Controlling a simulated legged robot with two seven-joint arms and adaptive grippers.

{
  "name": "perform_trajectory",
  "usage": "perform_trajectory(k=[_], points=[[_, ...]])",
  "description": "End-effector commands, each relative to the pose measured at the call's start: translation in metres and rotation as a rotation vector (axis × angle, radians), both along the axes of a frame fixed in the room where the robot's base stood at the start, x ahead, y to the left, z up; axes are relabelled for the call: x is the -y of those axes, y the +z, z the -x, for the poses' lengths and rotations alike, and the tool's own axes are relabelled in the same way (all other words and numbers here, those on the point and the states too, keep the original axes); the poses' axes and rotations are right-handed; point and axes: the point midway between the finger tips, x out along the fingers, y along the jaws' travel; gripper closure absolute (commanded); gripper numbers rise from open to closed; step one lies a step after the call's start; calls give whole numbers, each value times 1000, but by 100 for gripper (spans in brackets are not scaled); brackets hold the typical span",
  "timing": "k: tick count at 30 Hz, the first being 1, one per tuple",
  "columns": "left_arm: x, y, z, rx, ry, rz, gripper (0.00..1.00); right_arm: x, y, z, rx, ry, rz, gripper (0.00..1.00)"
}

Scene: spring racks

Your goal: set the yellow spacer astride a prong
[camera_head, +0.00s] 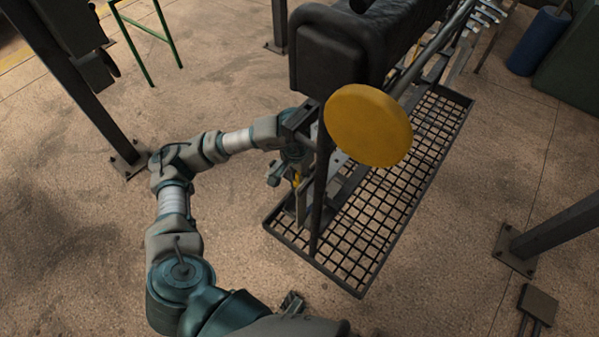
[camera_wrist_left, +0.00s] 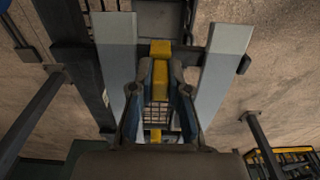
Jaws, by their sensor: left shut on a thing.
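The yellow spacer (camera_wrist_left: 160,75) is pinched between the fingertips of my left gripper (camera_wrist_left: 161,70), in the middle of the left wrist view. In the head view only a small yellow bit of the spacer (camera_head: 297,180) shows by the left gripper (camera_head: 295,172), beside the rack's near end. Two pale grey upright plates, likely prongs, stand one left (camera_wrist_left: 115,65) and one right (camera_wrist_left: 225,65) of the gripper in the wrist view. The spacer is between them in that picture; I cannot tell whether it touches or straddles either.
A large yellow disc (camera_head: 368,125) on a dark post hides part of the rack. A black mesh tray (camera_head: 362,291) lies beneath the rack. A black padded seat-like block (camera_head: 335,50) is behind. Dark posts stand at the left (camera_head: 75,90) and right (camera_head: 555,228). Open floor lies left.

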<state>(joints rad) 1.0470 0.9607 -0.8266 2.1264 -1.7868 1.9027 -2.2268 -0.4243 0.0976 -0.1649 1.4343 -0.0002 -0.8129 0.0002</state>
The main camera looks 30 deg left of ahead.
Motion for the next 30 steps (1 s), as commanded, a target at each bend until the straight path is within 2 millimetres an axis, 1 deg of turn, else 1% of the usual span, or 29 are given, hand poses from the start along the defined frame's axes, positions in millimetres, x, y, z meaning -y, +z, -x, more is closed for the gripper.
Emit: perform_trajectory(k=[9,10,11,12,13,26,30], points=[[0,-1,0,0,0,0,100,0,-2,1,-1,0,0,63],[0,-1,0,0,0,0,79,0,-2,1,-1,0,0,63],[0,-1,0,0,0,0,72,0,-2,1,-1,0,0,63],[0,-1,0,0,0,0,62,0,-2,1,-1,0,0,63],[0,-1,0,0,0,0,55,0,-2,1,-1,0,0,63],[0,-1,0,0,0,0,55,0,-2,0,-1,0,0,63],[0,6,0,1,0,0,55,0,6,-2,4,0,0,63]])
